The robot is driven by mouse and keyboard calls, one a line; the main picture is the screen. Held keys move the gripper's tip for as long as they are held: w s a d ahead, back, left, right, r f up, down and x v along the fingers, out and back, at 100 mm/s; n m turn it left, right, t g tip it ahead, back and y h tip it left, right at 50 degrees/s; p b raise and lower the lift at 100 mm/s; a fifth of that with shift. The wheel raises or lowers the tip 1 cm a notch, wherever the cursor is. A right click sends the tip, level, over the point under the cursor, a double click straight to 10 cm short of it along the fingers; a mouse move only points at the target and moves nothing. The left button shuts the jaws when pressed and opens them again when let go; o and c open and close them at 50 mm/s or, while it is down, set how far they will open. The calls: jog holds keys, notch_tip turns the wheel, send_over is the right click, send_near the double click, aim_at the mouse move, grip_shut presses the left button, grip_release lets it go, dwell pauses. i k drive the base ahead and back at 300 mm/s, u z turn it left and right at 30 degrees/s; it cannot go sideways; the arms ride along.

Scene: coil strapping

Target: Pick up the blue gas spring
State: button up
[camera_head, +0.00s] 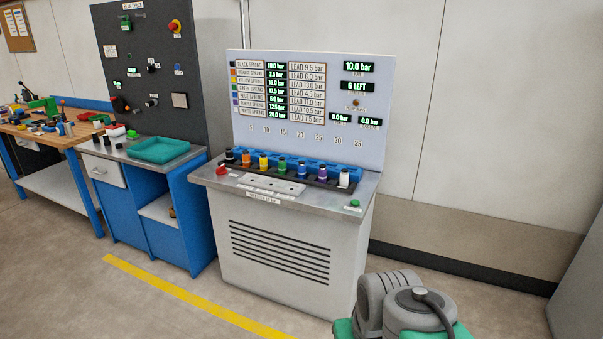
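The blue gas spring (302,169) stands upright in a dark rack on the grey test bench, between a green spring (282,165) on its left and a purple spring (322,173) on its right. It is small at this distance and its lower part is hidden in the rack. A blue strip runs behind the row. My gripper is not in view. Grey and green links of my own arm show at the bottom right, well apart from the spring.
The same rack holds black (229,155), orange (246,158), yellow (263,161) and white (344,178) springs. A red button (221,171) and green button (355,203) sit on the bench. A panel (310,105) rises behind. Floor in front is clear.

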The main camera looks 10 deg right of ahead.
aim_at(302, 167)
jog(key=z, duration=0.55)
jog(key=k, duration=1.3)
jog(key=z, duration=0.5)
jog(key=i, duration=1.3)
jog(key=u, duration=0.35)
jog(key=i, duration=1.5)
jog(key=u, duration=1.4)
jog(key=i, duration=0.9)
jog(key=u, duration=1.4)
jog(key=i, duration=0.35)
jog(key=u, duration=0.2)
